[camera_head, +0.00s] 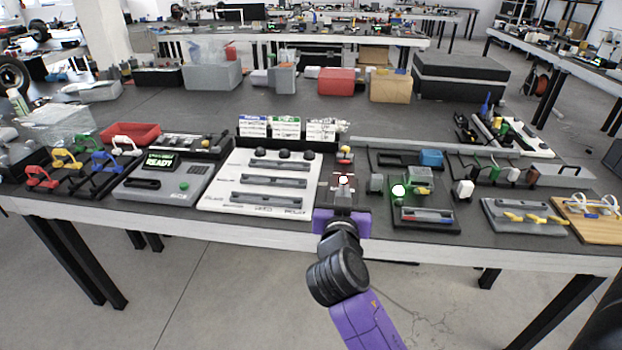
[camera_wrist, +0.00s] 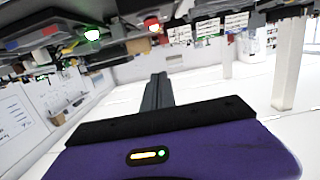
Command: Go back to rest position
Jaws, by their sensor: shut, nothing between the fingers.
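My gripper (camera_head: 342,192) is at the end of my purple and black arm, at the table's front edge in the head view. It lies just right of the white slotted board and left of the board with a green light. In the wrist view my gripper (camera_wrist: 158,78) shows as two dark fingers closed together, with nothing held between them. Beyond the fingers the wrist view shows pale floor and walls, with the table's items along the top. Whether the fingers touch anything on the table is hard to tell in the head view.
Bare floor (camera_head: 210,290) lies in front.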

